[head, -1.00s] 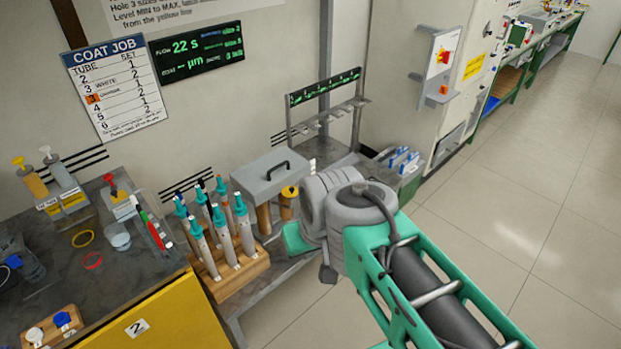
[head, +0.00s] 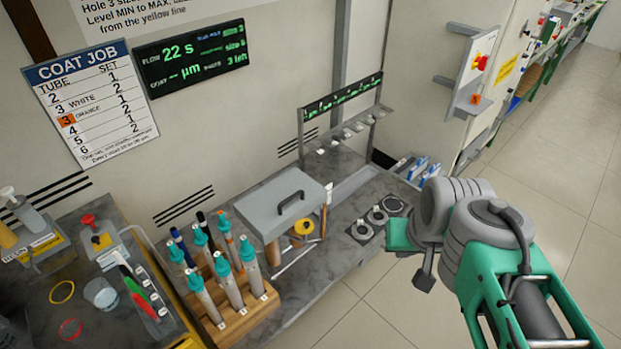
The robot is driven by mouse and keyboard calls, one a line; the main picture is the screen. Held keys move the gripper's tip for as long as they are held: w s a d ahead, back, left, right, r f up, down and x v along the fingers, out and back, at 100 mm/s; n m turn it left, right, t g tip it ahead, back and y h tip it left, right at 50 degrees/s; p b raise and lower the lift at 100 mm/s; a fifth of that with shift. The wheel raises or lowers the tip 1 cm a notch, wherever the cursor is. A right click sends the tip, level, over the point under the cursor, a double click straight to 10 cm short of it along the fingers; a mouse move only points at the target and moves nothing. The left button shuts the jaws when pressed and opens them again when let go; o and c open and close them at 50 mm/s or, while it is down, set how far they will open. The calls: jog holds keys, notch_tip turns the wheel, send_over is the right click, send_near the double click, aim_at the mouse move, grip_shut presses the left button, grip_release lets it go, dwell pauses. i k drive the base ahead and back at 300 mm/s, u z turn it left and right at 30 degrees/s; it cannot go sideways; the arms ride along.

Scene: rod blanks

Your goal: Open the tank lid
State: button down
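The tank lid (head: 270,200) is a grey, flat cover with a dark bar handle (head: 290,203) on top. It lies closed over the tank on the bench, left of my arm. The inside of the tank is hidden. My arm (head: 480,235) is at the right of the head view, in front of the bench's right end and apart from the lid. My gripper's fingers do not show clearly; a green part of my arm's end (head: 400,235) shows beside the bench edge.
A wooden rack (head: 240,315) with several teal-capped tubes stands left of the tank. A grey hanging rack (head: 345,125) stands behind. Open floor (head: 555,185) lies at the right.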

aim_at(273, 208)
jog(key=u, duration=0.3)
jog(key=i, duration=1.1)
jog(key=u, duration=0.75)
